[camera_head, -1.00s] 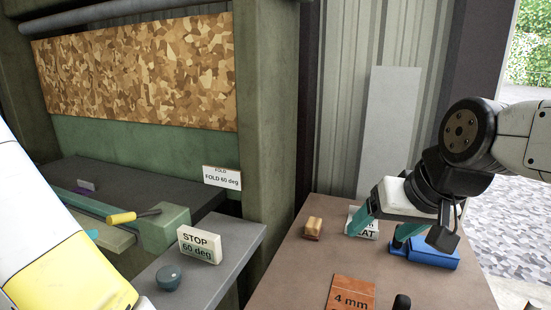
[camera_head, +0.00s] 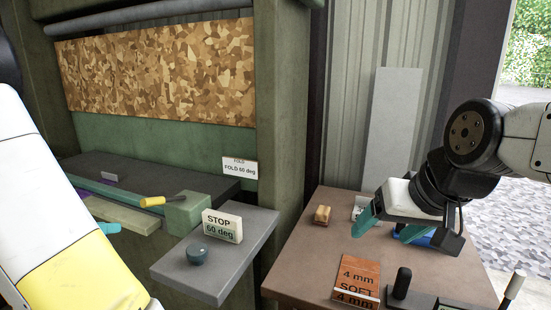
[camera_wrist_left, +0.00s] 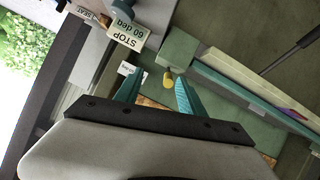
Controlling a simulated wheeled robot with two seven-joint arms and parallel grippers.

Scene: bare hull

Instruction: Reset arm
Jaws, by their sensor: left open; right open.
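My left arm crosses the left side of the head view, and a teal fingertip of its gripper shows at its edge. In the left wrist view the left gripper (camera_wrist_left: 157,88) is open, its teal fingers apart. A yellow handle (camera_wrist_left: 168,79) appears between them in the picture; I cannot tell how far off it is. My right gripper (camera_head: 388,227) is open over the brown table (camera_head: 305,265). Its fingers partly hide a blue object (camera_head: 418,238) and a white label block (camera_head: 360,207). I see nothing held in either gripper.
A STOP 60 deg block (camera_head: 222,226) and dark knob (camera_head: 197,256) sit on a grey ledge (camera_head: 215,283). A yellow-handled tool (camera_head: 155,201) lies by a green block. An orange 4 mm SOFT card (camera_head: 356,280), black-handled item (camera_head: 402,283) and tan block (camera_head: 322,214) are on the table.

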